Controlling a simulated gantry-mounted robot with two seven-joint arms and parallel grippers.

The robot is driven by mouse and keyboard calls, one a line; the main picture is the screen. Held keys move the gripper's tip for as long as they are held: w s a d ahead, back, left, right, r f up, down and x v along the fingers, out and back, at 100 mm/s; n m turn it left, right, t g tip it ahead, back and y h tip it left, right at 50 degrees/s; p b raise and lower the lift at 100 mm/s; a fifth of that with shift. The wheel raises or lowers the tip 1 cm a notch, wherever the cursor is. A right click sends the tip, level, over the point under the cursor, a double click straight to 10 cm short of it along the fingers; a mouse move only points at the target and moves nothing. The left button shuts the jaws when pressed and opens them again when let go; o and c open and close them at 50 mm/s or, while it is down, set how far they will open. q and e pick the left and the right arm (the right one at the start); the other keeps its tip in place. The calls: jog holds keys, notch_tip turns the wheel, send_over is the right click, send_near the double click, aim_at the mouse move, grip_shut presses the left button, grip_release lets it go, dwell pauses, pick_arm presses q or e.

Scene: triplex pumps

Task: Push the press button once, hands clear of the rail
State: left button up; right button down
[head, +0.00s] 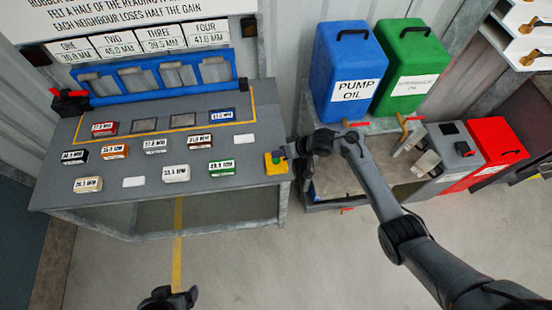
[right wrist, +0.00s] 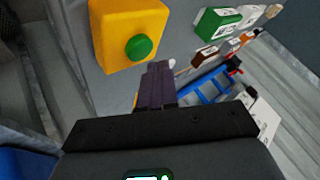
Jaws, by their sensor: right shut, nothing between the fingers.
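The press button is a green round button (right wrist: 139,47) on a yellow box (right wrist: 105,25) in the right wrist view. In the head view the yellow box (head: 272,168) sits at the right end of the grey bench. My right gripper (head: 284,152) is right beside the box; its shut, empty fingers (right wrist: 158,68) end just beside the green button. I cannot tell whether they touch it. The blue rail (head: 160,88) with several slots runs along the bench's back, away from both grippers. My left gripper (head: 168,296) is low in the head view, clear of the bench; its jaws are unclear.
Several labelled blocks, such as a green one (head: 222,168) and a red one (head: 104,129), stand on the grey bench (head: 75,203). A red lever (head: 68,93) is at the rail's left end. Blue (head: 348,60) and green (head: 408,60) cans stand on the right. The floor in front is clear.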

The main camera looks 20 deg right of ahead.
jog(key=shift+f, duration=0.45)
dwell(0.6)
